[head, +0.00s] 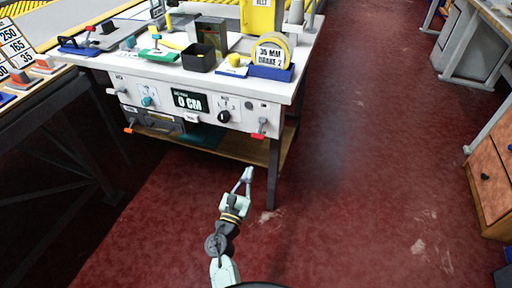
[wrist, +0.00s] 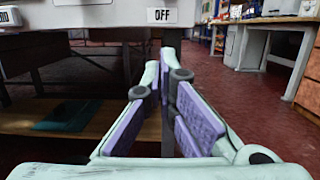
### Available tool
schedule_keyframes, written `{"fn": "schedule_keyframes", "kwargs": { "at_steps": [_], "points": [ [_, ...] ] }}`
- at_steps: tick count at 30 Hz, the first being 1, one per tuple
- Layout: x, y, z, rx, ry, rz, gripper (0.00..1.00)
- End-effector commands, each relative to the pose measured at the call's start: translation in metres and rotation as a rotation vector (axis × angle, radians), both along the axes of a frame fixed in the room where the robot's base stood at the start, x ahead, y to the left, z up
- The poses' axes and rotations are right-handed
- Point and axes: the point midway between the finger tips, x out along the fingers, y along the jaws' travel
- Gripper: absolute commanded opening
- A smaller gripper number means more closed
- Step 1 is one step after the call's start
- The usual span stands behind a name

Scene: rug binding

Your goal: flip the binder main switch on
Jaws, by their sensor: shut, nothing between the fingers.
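The binder's front panel (head: 170,98) has a lever with a red end (head: 258,135) at its right end and one with an orange end (head: 130,130) at its left end. I cannot tell for certain which is the main switch. In the wrist view, a white "OFF" label (wrist: 162,15) shows on the panel's lower edge; any switch above it is out of frame. My gripper (head: 247,174) is shut and empty, below and in front of the panel's right end, apart from it. In the wrist view, its fingertips (wrist: 171,42) appear just under the label.
The panel also carries a "0 CM" display (head: 188,101) and several knobs. A table leg (head: 273,172) and a low wooden shelf (head: 235,146) stand behind my gripper. Red floor is open to the right, up to a wooden drawer cabinet (head: 487,180).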

Motion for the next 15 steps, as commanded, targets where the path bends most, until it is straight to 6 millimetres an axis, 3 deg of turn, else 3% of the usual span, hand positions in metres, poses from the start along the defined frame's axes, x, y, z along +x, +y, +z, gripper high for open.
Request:
{"fn": "schedule_keyframes", "kwargs": {
  "at_steps": [8,15],
  "points": [
    [0.003,-0.001,0.002,0.004,-0.004,-0.001,0.0],
    [0.035,-0.012,0.011,0.005,-0.005,-0.003,0.0]
  ]
}}
